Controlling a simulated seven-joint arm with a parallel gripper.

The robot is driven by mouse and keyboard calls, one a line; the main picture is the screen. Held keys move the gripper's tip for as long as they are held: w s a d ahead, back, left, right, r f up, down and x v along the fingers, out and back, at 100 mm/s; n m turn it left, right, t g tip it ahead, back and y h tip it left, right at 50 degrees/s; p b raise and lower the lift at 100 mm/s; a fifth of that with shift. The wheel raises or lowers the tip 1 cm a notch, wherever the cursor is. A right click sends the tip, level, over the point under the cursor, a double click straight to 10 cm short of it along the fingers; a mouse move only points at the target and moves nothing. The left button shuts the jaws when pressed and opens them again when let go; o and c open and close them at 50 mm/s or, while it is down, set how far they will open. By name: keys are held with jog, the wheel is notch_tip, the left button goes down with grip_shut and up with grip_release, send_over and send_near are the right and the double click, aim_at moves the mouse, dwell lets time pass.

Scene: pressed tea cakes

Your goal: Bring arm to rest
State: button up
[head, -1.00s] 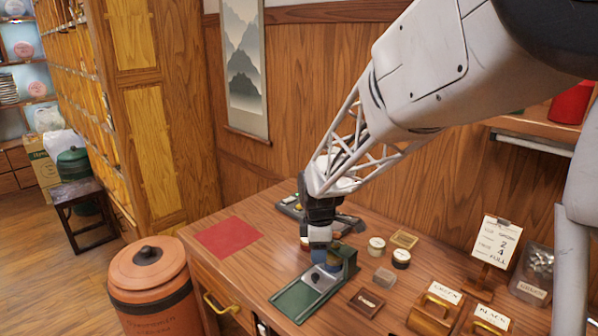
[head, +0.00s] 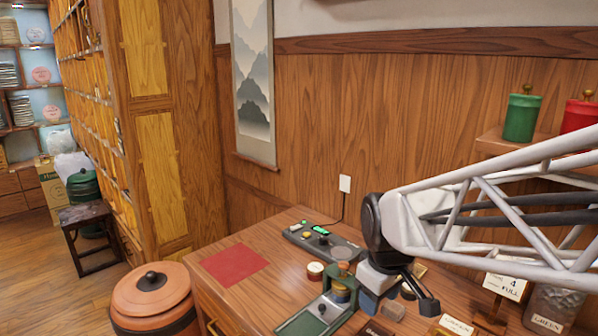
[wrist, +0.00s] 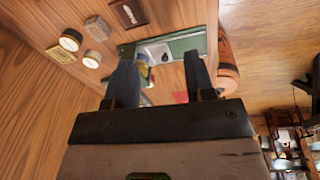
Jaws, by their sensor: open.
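My gripper (head: 400,300) hangs over the desk (head: 285,283) at the lower right of the head view, just right of the green press stand. In the wrist view, both fingers of my gripper (wrist: 160,78) are spread apart with nothing seen held between them. The stand also shows beyond the fingertips in the wrist view (wrist: 186,44). My arm reaches in from the right and hides part of the desk.
A red mat (head: 233,264) lies on the desk's left. A dark panel with green lights (head: 320,240) is at the back. Signs (head: 505,286) and a jar (head: 549,310) stand at right. An orange lidded bin (head: 152,295) stands left. Green and red canisters (head: 522,115) sit on a shelf.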

jog(key=s+d+m, duration=0.1)
jog(key=s+m, duration=0.2)
jog(key=s, duration=0.3)
jog(key=s+d+r+m+t, duration=0.1)
jog(key=s+d+m, duration=0.1)
jog(key=s+m, duration=0.2)
jog(key=shift+s+d+r+m, duration=0.25)
jog(key=shift+s+d+m, duration=0.05)
jog(key=shift+s, duration=1.45)
